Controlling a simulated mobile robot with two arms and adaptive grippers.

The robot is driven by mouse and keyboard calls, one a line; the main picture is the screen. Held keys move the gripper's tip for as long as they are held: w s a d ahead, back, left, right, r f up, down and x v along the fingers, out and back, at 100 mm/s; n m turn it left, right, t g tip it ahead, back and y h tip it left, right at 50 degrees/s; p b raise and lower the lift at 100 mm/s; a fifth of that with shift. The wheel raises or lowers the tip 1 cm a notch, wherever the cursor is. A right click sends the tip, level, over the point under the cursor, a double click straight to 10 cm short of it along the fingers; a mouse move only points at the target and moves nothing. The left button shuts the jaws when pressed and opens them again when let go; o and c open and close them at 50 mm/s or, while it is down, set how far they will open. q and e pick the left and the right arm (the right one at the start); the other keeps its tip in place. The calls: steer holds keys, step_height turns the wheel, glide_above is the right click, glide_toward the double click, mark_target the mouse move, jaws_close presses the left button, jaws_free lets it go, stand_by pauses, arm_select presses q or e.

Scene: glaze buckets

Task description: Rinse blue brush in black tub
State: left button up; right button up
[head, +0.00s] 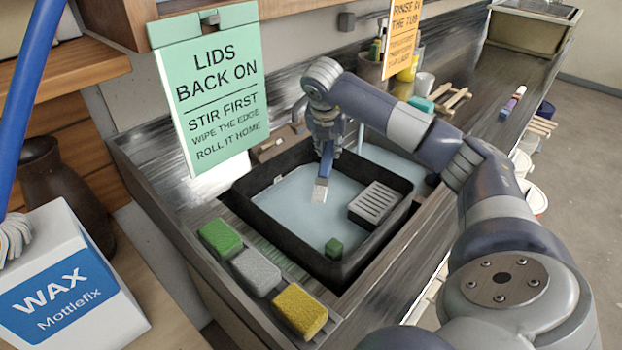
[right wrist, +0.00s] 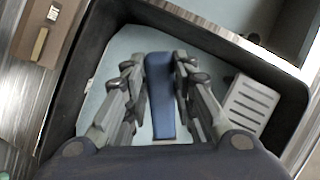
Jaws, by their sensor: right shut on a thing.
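The black tub (head: 292,244) is sunk in the counter and holds pale blue water (head: 285,205). My right gripper (head: 327,142) is above the tub, shut on the blue brush (head: 326,160). The brush points down, with its pale bristle end (head: 319,191) over or at the water; I cannot tell whether it touches. In the right wrist view the blue handle (right wrist: 160,95) lies between the fingers (right wrist: 158,75), and its bristles are hidden. My left gripper is not in view.
Green, grey and yellow sponges (head: 299,311) line the front ledge. A green sign (head: 212,85) stands behind left. A wax box (head: 65,285) is at lower left.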

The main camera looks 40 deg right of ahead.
step_height(320, 180, up, 8)
steer(key=p, duration=0.5)
steer(key=shift+f, duration=0.2)
steer(key=shift+f, duration=0.1)
